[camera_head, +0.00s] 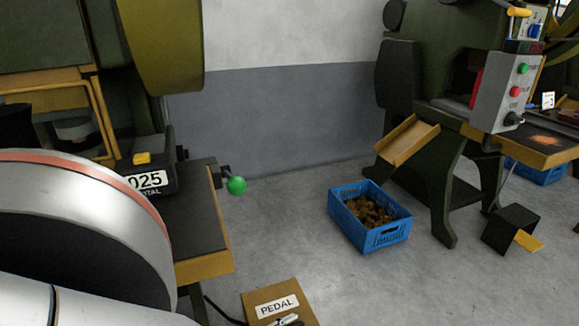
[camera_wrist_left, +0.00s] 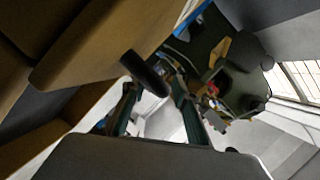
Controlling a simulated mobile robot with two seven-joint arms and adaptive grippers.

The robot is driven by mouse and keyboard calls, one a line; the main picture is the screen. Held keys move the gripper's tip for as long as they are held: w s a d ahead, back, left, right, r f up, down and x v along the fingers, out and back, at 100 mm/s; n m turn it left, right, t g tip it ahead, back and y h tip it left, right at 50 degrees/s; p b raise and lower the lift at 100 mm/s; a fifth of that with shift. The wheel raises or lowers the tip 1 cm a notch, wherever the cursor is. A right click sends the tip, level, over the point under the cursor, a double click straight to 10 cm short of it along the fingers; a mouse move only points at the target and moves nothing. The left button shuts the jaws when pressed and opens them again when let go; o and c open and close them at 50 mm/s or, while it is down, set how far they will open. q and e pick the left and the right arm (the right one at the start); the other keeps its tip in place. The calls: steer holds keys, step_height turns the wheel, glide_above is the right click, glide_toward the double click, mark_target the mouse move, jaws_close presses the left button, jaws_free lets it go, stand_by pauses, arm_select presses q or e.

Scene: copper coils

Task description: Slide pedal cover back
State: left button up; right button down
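The pedal cover (camera_head: 272,297) is a tan-brown box top with a white "PEDAL" label. It lies on the floor at the bottom edge of the head view, and its lower part is cut off. A small white and dark shape shows at its lower edge; I cannot tell what it is. My left gripper (camera_wrist_left: 158,88) shows in the left wrist view with its two fingers apart. A short black cylinder lies in front of the fingertips; I cannot tell whether they touch it. My right gripper is in neither view.
A machine with a green ball knob (camera_head: 236,186) stands at left above the pedal. A blue crate (camera_head: 385,236) of brownish pieces stands right of centre. A second press (camera_head: 437,150) with a button panel is at right. Grey floor is clear between them.

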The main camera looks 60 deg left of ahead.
arm_select(q)
steer(key=shift+r, duration=0.15)
steer(key=shift+r, duration=4.85)
